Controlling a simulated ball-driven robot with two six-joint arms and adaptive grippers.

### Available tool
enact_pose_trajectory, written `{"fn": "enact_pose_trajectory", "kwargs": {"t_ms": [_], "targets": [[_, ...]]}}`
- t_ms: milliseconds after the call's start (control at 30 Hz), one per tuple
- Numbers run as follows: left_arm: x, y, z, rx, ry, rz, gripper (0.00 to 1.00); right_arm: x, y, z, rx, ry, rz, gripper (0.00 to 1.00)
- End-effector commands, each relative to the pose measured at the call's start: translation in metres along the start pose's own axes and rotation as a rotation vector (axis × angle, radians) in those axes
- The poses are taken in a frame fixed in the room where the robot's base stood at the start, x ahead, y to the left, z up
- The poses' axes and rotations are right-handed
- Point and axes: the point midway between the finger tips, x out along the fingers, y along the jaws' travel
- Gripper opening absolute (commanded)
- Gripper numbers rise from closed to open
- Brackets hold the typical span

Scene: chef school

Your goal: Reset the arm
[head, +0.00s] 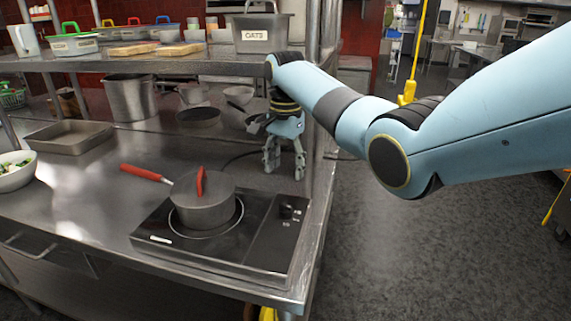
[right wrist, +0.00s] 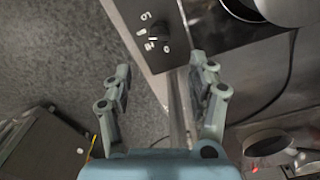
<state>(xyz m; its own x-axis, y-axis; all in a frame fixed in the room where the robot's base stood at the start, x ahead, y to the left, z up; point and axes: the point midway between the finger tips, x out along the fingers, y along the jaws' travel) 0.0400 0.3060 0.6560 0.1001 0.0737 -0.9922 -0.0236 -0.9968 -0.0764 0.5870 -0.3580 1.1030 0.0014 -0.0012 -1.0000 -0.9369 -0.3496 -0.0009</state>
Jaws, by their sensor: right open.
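My right arm (head: 350,112) comes in from the right in the head view, light blue with dark joints. My right gripper (head: 284,160) hangs fingers-down behind the induction cooker, near the right end of the steel counter. It is open and holds nothing. In the right wrist view the gripper (right wrist: 160,90) shows its two fingers spread apart, with the counter edge and the cooker's knob (right wrist: 153,38) beyond them. My left gripper is not in view.
A lidded pot (head: 203,207) with a red handle stands on the black induction cooker (head: 160,247). A shelf (head: 170,63) with containers runs above the counter. A grey tray (head: 70,138) and steel pots stand left. Open floor (head: 400,260) lies right.

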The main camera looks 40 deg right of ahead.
Motion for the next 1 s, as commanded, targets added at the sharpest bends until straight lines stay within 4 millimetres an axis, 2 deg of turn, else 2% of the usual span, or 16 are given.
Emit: {"fn": "enact_pose_trajectory", "kwargs": {"t_ms": [533,667,767,833,900,1000], "targets": [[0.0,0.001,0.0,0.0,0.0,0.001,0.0,-0.002,0.0,0.0,0.0,0.0,0.0,0.59],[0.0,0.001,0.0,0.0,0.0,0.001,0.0,0.008,0.007,0.005,-0.035,0.009,-0.001,0.59],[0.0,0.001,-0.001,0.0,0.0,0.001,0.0,0.031,0.025,0.019,-0.14,0.035,-0.008,0.59],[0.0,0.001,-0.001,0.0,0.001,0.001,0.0,0.052,0.047,0.035,-0.256,0.065,-0.018,0.59],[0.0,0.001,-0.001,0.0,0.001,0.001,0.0,0.07,0.076,0.055,-0.395,0.098,-0.031,0.59],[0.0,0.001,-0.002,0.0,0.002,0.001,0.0,0.086,0.121,0.087,-0.596,0.145,-0.051,0.59]]}}
